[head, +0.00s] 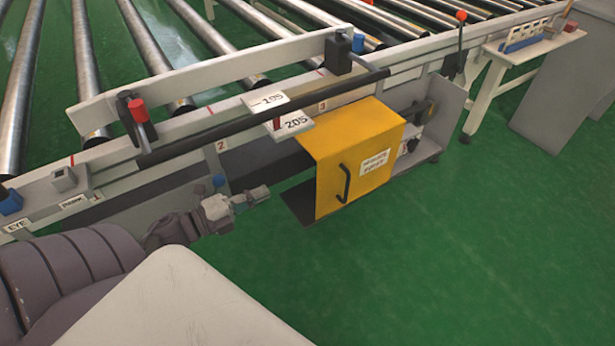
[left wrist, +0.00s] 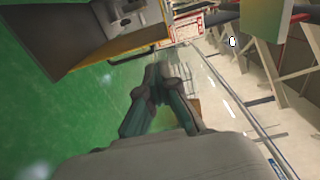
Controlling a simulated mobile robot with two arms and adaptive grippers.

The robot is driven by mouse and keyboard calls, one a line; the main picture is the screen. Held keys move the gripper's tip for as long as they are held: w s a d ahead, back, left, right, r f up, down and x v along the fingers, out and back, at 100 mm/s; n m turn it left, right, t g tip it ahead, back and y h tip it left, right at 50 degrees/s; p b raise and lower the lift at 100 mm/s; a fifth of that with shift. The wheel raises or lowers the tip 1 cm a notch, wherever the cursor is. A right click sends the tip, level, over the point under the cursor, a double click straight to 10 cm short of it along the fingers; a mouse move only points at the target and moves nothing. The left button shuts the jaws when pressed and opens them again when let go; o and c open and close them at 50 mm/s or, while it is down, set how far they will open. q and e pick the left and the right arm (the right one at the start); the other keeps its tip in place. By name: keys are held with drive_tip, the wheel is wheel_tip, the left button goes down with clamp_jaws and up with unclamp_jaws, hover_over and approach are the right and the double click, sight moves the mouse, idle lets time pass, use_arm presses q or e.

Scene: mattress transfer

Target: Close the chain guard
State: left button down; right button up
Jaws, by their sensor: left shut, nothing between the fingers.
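The chain guard (head: 352,142) is a yellow cover with a black handle (head: 344,182) and a white label on its front, on the side of the conveyor. A grey housing (head: 445,118) with dark parts inside shows uncovered to its right. A dark plate (head: 298,203) shows below its left edge. My left gripper (head: 262,192) is shut and empty, left of the yellow cover and apart from its handle. In the left wrist view the gripper (left wrist: 158,72) has its fingers together, with an open grey box-like part (left wrist: 90,28) with a yellow edge at the upper left.
The roller conveyor (head: 60,188) runs along the back, with a black bar (head: 265,117) in front of its rail. A pale side table (head: 530,42) and grey cabinet (head: 565,85) stand at the right. Green floor (head: 450,260) in front is clear.

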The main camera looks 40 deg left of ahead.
use_arm(q)
drive_tip(key=b+x, duration=0.1)
drive_tip(key=x, duration=1.2)
drive_tip(key=shift+w+b, duration=0.2)
drive_tip(key=shift+b, duration=0.15)
use_arm(e)
drive_tip(key=shift+f, duration=0.65)
